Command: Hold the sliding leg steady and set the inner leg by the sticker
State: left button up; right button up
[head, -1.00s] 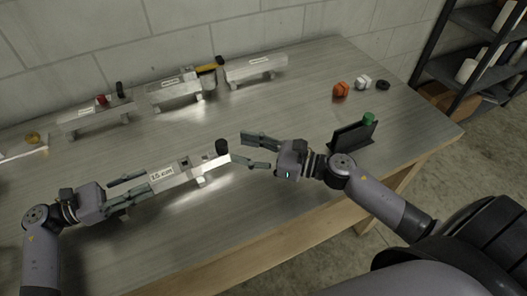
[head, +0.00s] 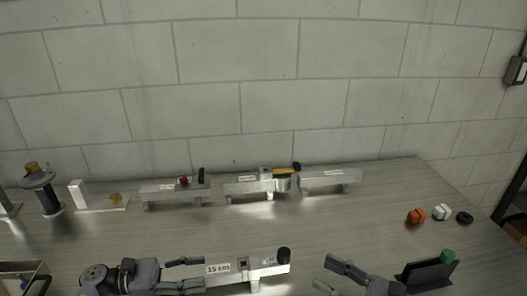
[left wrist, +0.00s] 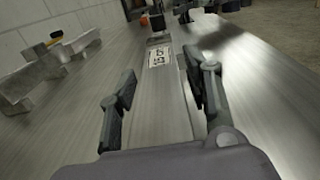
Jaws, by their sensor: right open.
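The metal leg assembly (head: 270,271) lies across the front of the table, with a white "15 cm" sticker (head: 218,268), a small block (head: 242,264) on top and a black knob (head: 284,255) at its right end. My left gripper (head: 182,275) is at its left end. In the left wrist view the bar (left wrist: 163,100) runs between the open fingers (left wrist: 160,95), with a gap at the left finger; contact at the right finger is unclear. The sticker (left wrist: 160,57) shows ahead. My right gripper (head: 335,273) is open and empty, right of the knob and apart from it.
Three similar metal assemblies, on the left (head: 172,191), middle (head: 240,187) and right (head: 333,180), stand along the wall. A dark holder with a green knob (head: 448,256) stands at right, near orange (head: 416,216), white (head: 442,212) and black (head: 464,218) pieces. Middle table is clear.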

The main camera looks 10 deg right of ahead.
pick_arm(q)
jog(key=shift+o, duration=0.8)
jog(key=shift+a, duration=0.1)
